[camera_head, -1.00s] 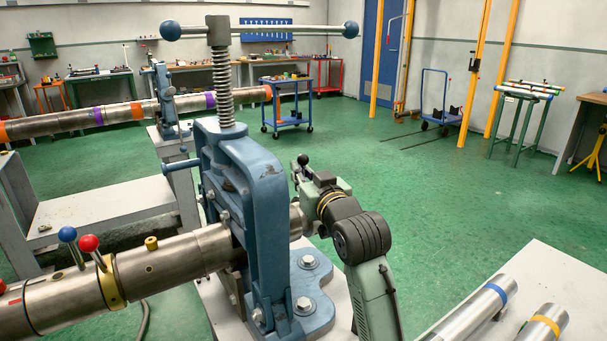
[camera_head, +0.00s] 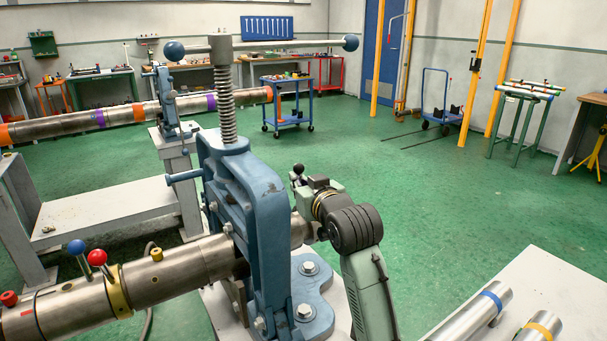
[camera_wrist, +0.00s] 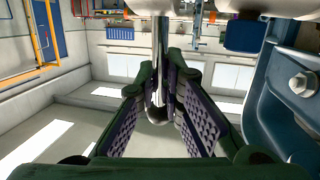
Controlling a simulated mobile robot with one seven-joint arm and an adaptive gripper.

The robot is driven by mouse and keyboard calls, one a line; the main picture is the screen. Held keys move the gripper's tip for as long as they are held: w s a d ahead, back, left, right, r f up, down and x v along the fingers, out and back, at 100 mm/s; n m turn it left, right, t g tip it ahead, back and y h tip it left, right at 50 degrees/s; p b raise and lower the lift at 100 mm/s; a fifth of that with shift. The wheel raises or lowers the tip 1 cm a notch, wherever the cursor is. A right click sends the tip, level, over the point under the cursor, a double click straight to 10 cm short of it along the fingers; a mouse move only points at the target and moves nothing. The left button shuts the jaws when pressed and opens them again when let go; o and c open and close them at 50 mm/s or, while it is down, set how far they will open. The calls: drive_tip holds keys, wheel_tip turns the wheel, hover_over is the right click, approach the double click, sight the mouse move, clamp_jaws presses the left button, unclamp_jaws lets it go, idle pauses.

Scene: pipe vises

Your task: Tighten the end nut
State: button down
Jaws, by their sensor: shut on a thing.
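The pipe (camera_head: 185,270) runs through a large blue vise (camera_head: 268,225). Its short right end (camera_head: 299,229) shows past the frame, and I cannot make out the end nut clearly there. My gripper (camera_head: 304,186) is beside that end. In the wrist view, my gripper (camera_wrist: 165,105) has its two dark ribbed pads shut on a metal rod (camera_wrist: 160,50). The rod comes from a round metal part (camera_wrist: 152,6) at the top edge and has a rounded end between the pads. A knob with a black ball (camera_head: 299,168) shows near my gripper in the head view.
The vise's long handle bar (camera_head: 290,44) and screw (camera_head: 227,115) stand to the left. Its frame is close on the right in the wrist view (camera_wrist: 285,95). A white table with pipes (camera_head: 490,303) is at front right.

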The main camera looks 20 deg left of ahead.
drive_tip(key=p, duration=0.1)
drive_tip(key=w+a+g+h+p, duration=0.1)
drive_tip(key=shift+w+a+r+p, duration=0.2)
drive_tip(key=shift+r+p, duration=0.1)
drive_tip(key=shift+p, duration=0.1)
drive_tip(key=shift+w+a+f+n+g+h+p, duration=0.3)
drive_tip(key=shift+w+a+f+g+h, duration=0.15)
drive_tip(key=shift+g+h, duration=0.4)
drive_tip(key=shift+f, duration=0.1)
drive_tip(key=c, duration=1.9)
unclamp_jaws()
drive_tip(key=shift+a+f, duration=0.15)
drive_tip(key=shift+a, duration=0.1)
drive_tip(key=shift+o, duration=1.1)
drive_tip(key=shift+f, duration=0.1)
